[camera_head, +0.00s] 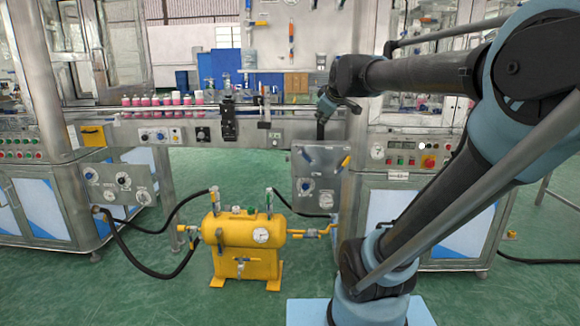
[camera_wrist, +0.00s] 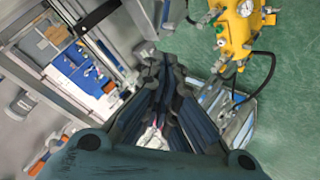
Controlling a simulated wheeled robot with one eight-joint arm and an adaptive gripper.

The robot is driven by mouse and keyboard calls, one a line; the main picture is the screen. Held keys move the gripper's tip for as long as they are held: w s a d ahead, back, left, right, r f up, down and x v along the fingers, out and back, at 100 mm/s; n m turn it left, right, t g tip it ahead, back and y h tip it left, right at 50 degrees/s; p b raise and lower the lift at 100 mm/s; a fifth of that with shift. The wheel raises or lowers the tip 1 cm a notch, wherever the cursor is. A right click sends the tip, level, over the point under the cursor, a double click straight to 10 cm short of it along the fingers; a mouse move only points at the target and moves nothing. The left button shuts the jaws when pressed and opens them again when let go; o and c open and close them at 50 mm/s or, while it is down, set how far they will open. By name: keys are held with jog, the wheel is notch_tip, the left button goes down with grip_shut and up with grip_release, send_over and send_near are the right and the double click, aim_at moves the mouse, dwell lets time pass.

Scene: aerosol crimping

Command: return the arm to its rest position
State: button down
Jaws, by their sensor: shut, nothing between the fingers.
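My arm reaches in from the right in the head view, with its upper part stretched left towards the conveyor. My gripper (camera_head: 321,128) points down in front of the right end of the conveyor (camera_head: 290,112), above a grey valve panel (camera_head: 318,180). In the wrist view my gripper (camera_wrist: 158,62) shows with its dark fingers together and nothing visible between them. I cannot tell from these views whether it touches the panel or only passes in front of it.
A yellow tank (camera_head: 243,238) with a gauge and black hoses stands on the green floor, left of my arm. Pink bottles (camera_head: 160,101) line the conveyor. Machine cabinets stand at left (camera_head: 40,210) and right (camera_head: 440,215). Open floor lies in front of the tank.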

jog(key=s+d+f+m+g, duration=0.2)
jog(key=s+f+m, duration=0.1)
jog(key=s+f, duration=0.6)
jog(key=s+d+f+m+g+h, duration=0.1)
jog(key=s+d+f+m+g, duration=0.2)
jog(key=s+f, duration=0.7)
jog(key=s+d+f+m+g+h, duration=0.1)
jog(key=s+d+f+m+g, duration=0.1)
jog(key=s+f, duration=0.7)
jog(key=shift+s+d+f+m+g, duration=0.35)
jog(key=shift+f+m+g, duration=0.25)
jog(key=shift+f+m, duration=0.45)
jog(key=shift+r, duration=0.1)
jog(key=shift+w+d+f, duration=0.1)
jog(key=shift+w+f, duration=0.1)
jog(key=shift+w, duration=0.25)
